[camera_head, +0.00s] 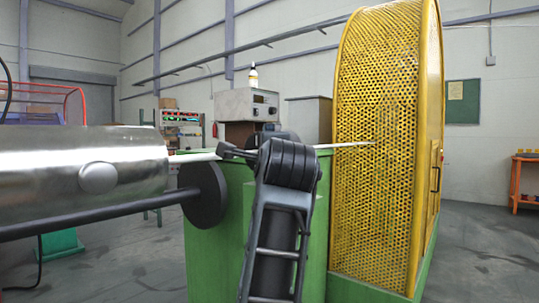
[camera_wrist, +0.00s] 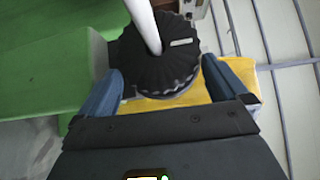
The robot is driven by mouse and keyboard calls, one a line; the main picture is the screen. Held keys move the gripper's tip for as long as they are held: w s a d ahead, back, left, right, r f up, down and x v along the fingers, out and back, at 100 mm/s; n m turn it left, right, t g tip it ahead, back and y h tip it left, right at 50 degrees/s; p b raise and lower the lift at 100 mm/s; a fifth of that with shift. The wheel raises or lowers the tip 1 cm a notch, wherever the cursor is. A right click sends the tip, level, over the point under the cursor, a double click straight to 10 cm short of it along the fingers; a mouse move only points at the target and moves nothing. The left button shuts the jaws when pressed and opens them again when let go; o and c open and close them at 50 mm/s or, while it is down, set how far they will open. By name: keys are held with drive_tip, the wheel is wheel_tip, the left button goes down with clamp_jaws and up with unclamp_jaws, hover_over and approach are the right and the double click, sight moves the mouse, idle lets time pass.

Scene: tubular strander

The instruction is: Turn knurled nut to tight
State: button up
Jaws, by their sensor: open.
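The black knurled nut (camera_wrist: 160,58) shows in the wrist view, ribbed around its rim, with a small pale mark on its face. A white rod (camera_wrist: 145,24) passes through its middle. My gripper (camera_wrist: 161,70) is open, with one blue-grey finger on the left and one on the right of the nut's lower part. I cannot tell whether either finger touches it. Nothing shows as held. In the head view my dark arm covers the middle, and I cannot make out the nut or the fingertips there.
A green machine body (camera_head: 228,229) stands behind my arm. A shiny metal tube (camera_head: 60,158) lies at left, with a black disc (camera_head: 204,194) on a dark bar by its end. A yellow perforated guard (camera_head: 380,150) rises at right. A grey control box (camera_head: 247,104) stands behind.

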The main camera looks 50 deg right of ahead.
drive_tip(key=v, duration=0.7)
drive_tip(key=shift+a, duration=0.15)
drive_tip(key=shift+s, duration=0.1)
